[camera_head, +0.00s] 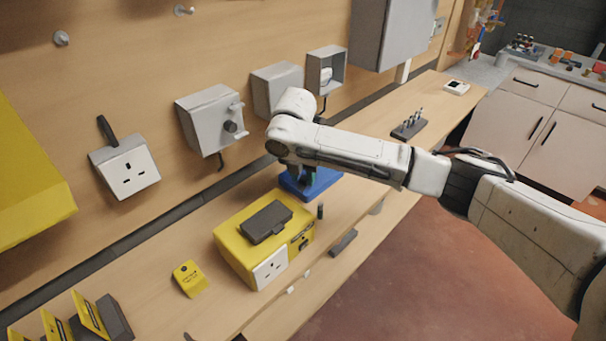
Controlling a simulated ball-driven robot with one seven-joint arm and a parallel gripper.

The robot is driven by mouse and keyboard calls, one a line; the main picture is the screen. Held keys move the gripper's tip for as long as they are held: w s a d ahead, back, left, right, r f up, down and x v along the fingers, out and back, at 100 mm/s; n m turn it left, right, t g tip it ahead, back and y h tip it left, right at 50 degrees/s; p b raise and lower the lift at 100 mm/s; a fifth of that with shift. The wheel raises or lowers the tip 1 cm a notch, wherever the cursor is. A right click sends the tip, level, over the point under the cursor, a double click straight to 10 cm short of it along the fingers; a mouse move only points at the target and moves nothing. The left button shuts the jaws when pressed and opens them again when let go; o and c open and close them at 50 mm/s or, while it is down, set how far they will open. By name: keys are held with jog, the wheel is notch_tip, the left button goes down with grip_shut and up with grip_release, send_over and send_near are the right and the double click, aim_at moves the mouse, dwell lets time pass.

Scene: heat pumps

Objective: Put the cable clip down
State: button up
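My arm reaches in from the right, and my gripper (302,183) points down at the blue tray (325,181) on the bench. My wrist covers most of the gripper from above. Its dark fingers are small and partly hidden, so I cannot tell whether they are open or shut. I cannot make out a cable clip for certain; anything between the fingers is too small or hidden to see. A small dark upright piece (320,211) stands on the bench just in front of the tray, apart from the gripper.
A yellow box (236,252) with a dark block (266,222) on top stands left of the tray. A yellow tag (190,279) lies farther left. Grey boxes (209,119) and a socket (126,170) line the wall. A dark holder (408,129) stands on the right; bench between is clear.

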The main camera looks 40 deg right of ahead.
jog(key=shift+o, duration=0.8)
notch_tip(320, 180, up, 12)
jog(key=a, duration=0.2)
jog(key=shift+s, duration=0.45)
jog(key=shift+a, duration=0.1)
